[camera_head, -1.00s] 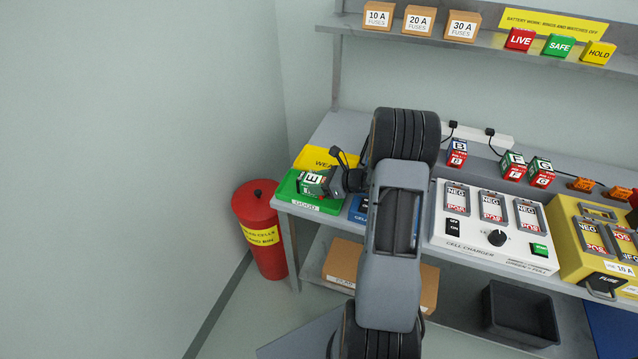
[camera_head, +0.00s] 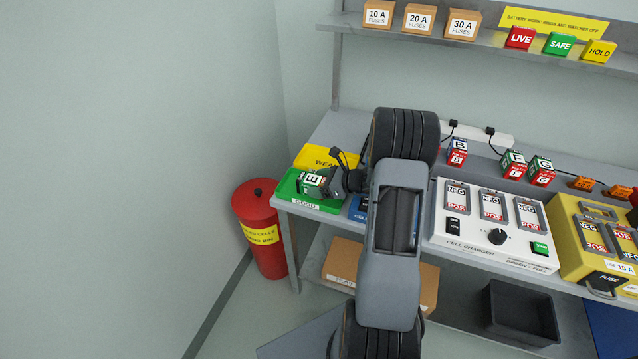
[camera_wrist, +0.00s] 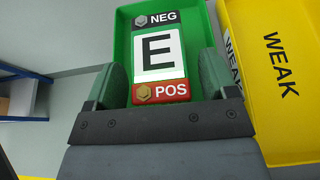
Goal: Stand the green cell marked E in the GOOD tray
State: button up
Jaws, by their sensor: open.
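The green cell marked E (camera_head: 313,180) is in the green GOOD tray (camera_head: 330,208) at the left end of the bench. In the wrist view, the face of cell E (camera_wrist: 159,52) with its NEG and POS bolts is turned to the camera, and in the head view its letter faces up, so it appears upright. My gripper (camera_wrist: 164,82) is open, one finger on each side of the cell, with green tray floor showing between the cell and the fingers. The cell's base is hidden. In the head view my gripper (camera_head: 334,182) is partly hidden by its own wrist.
The yellow WEAK tray (camera_head: 318,156) adjoins behind; it also shows right in the wrist view (camera_wrist: 285,120). A blue tray (camera_head: 359,209) lies right of GOOD. The white charger (camera_head: 470,238) and cells B, F and G stand farther right. A red bin (camera_head: 262,225) stands left of the bench.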

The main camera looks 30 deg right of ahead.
jog(key=shift+r, duration=0.2)
jog(key=v, duration=1.1)
jog(key=s+a+r+n+g+h, duration=0.2)
jog(key=a+n, duration=0.4)
jog(key=n, duration=0.3)
jog(key=s+a+r+n+g+h, duration=0.2)
jog(key=s+a+r+n+h, duration=0.2)
jog(key=s+a+n, duration=0.3)
jog(key=s+a+r+n+g+h, duration=0.2)
jog(key=a+n, duration=0.5)
jog(key=n, duration=0.4)
notch_tip(320, 180, up, 2)
jog(key=s+h, duration=0.1)
jog(key=s, duration=0.2)
jog(key=shift+a+r+n, duration=0.15)
jog(key=shift+a+n, duration=0.1)
jog(key=shift+n, duration=0.05)
jog(key=shift+r+p, duration=0.8)
jog(key=shift+r, duration=0.3)
